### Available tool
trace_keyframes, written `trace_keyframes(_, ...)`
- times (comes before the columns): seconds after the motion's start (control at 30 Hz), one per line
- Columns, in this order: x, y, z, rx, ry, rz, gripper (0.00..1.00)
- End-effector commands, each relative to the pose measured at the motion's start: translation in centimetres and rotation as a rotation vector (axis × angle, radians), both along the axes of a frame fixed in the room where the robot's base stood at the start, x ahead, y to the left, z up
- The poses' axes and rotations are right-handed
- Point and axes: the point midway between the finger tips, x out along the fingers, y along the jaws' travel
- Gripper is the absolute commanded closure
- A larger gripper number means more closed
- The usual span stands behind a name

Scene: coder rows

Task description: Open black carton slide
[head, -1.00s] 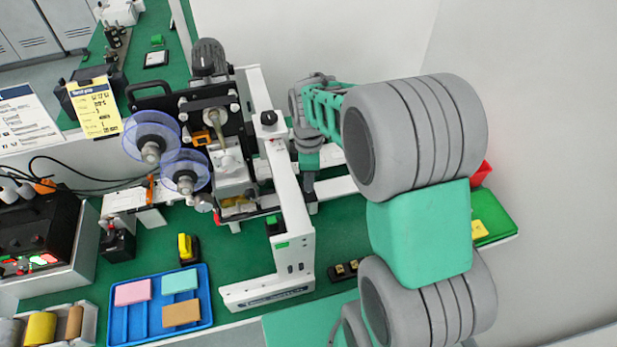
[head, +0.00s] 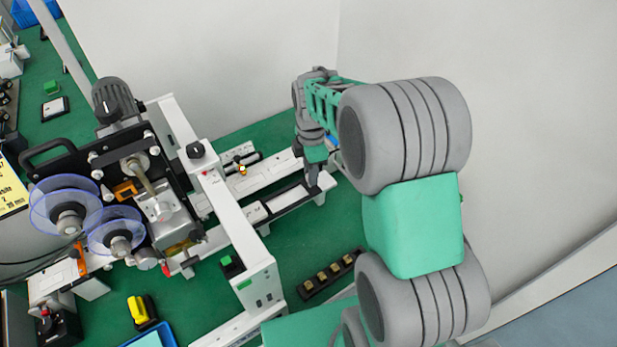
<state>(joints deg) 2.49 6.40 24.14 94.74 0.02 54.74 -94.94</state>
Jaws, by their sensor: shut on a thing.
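The coder machine (head: 135,185) stands at the left with a white frame. A low white slide rail (head: 258,214) runs right from under the frame, with a dark strip (head: 287,201) along its top. My gripper (head: 315,182) points down at the rail's right end, clear of the frame. It is shut on a small part there, seemingly the slide's handle. The fingers and my arm hide most of that part, so its colour and shape cannot be told.
A second white rail (head: 262,175) with a small yellow piece lies behind. A black strip with several brass-coloured pieces (head: 330,274) lies in front on the green bench. A yellow-and-black object (head: 141,311) is at the lower left. White walls stand behind and right.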

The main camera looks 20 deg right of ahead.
Motion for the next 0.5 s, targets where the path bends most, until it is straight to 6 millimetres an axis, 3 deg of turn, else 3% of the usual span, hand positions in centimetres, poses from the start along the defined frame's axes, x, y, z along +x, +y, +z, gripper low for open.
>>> trace_keyframes(0.23, 1.0, -2.0, 0.0, 0.0, -0.001, 0.017, 1.0)
trace_keyframes(0.5, 1.3, -2.8, 0.0, 0.0, -0.001, 0.017, 1.0)
